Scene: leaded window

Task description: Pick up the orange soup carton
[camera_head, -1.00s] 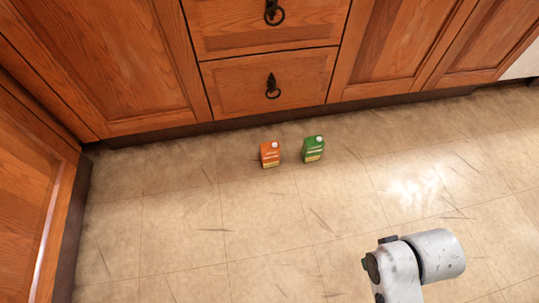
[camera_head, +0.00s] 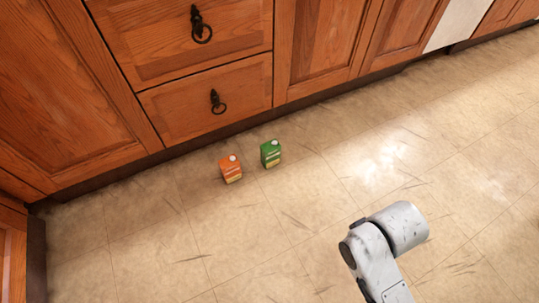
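The orange soup carton (camera_head: 231,170) stands upright on the tiled floor, a little in front of the cabinet base. It has a pale round cap on top and a yellowish band low on its front. A green carton (camera_head: 271,154) of similar shape stands just to its right, with a small gap between them. A part of my grey-white arm shows at the lower right, apart from both cartons. My gripper's fingers are not in view.
Wooden cabinets with drawers (camera_head: 206,100) and dark ring handles run along the back. Another wooden cabinet (camera_head: 12,255) stands at the left edge. The tiled floor (camera_head: 200,240) in front of the cartons is clear.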

